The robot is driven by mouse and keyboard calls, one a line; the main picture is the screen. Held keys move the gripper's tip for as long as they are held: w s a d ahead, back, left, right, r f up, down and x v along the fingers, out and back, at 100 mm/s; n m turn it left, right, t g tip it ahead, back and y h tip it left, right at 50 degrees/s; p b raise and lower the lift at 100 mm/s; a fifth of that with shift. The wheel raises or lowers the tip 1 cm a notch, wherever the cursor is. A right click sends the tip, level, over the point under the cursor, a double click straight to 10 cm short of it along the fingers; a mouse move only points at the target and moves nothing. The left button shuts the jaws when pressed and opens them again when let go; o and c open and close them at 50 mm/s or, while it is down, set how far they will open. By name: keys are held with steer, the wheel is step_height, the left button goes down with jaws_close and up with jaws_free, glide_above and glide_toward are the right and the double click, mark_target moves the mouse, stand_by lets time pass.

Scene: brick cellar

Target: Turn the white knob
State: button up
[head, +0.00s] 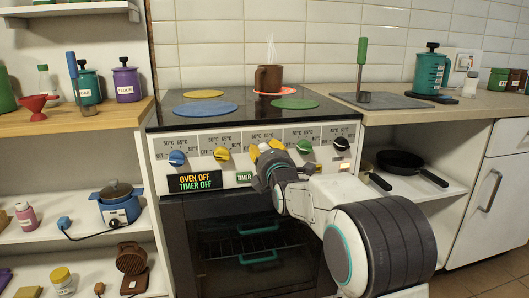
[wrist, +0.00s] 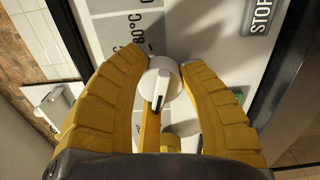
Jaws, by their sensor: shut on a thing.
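The white knob (wrist: 161,80) is on the stove's pale front panel, between the yellow fingers of my gripper (wrist: 166,70) in the wrist view. The fingers are shut on its sides. A dark mark on the knob points down in that picture. In the head view my gripper (head: 265,149) is at the control panel, between the yellow knob (head: 221,153) and the green knob (head: 304,146).
A blue knob (head: 177,157) is at the panel's left. A lit display (head: 194,182) reads OVEN OFF, TIMER OFF. A brown mug (head: 269,78) steams on a red hob. A black pan (head: 402,161) sits on the right shelf.

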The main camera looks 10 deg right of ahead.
steer(key=shift+d, duration=0.15)
steer(key=o, duration=1.2)
steer(key=shift+w, duration=0.1)
steer(key=s, duration=1.2)
steer(key=shift+r, duration=0.1)
